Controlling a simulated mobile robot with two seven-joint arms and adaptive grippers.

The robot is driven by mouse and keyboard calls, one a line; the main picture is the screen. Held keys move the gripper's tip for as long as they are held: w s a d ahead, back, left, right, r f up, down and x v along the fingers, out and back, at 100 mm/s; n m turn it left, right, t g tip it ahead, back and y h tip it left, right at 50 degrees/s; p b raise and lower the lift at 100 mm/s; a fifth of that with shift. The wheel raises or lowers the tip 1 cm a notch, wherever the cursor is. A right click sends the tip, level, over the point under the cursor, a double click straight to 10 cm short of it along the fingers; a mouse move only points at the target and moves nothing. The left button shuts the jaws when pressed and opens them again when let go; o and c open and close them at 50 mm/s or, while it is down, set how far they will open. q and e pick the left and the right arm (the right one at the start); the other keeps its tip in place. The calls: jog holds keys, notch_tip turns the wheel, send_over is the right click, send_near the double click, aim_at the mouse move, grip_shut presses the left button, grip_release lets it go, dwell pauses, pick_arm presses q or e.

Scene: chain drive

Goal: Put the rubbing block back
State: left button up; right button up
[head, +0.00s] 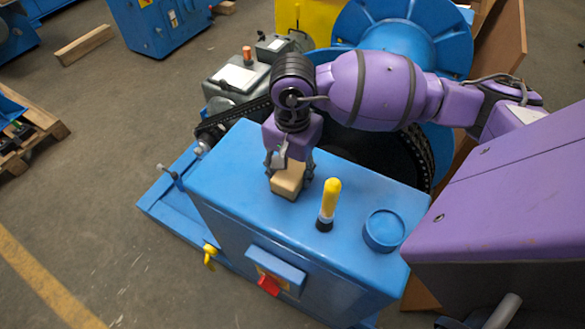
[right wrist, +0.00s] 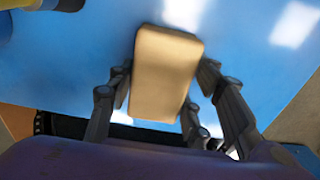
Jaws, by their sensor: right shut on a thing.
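The rubbing block (head: 287,182) is a tan rectangular block at the blue cabinet's top, left of the yellow-handled tool. My right gripper (head: 289,172) comes down over it from above, with its fingers closed on its sides. In the right wrist view the block (right wrist: 165,72) sits between the gripper's dark fingers (right wrist: 160,100). I cannot tell whether the block touches the blue top or hangs just above it. My left gripper is not in view.
The blue cabinet top (head: 235,165) also carries a yellow-handled tool (head: 330,198) and a round blue dish (head: 384,231). A chain (head: 235,117) and a large blue wheel (head: 405,38) are behind. A red switch (head: 269,285) is on the front.

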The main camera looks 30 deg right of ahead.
jog(key=shift+f, duration=0.2)
jog(key=o, duration=1.1)
jog(key=shift+r, duration=0.2)
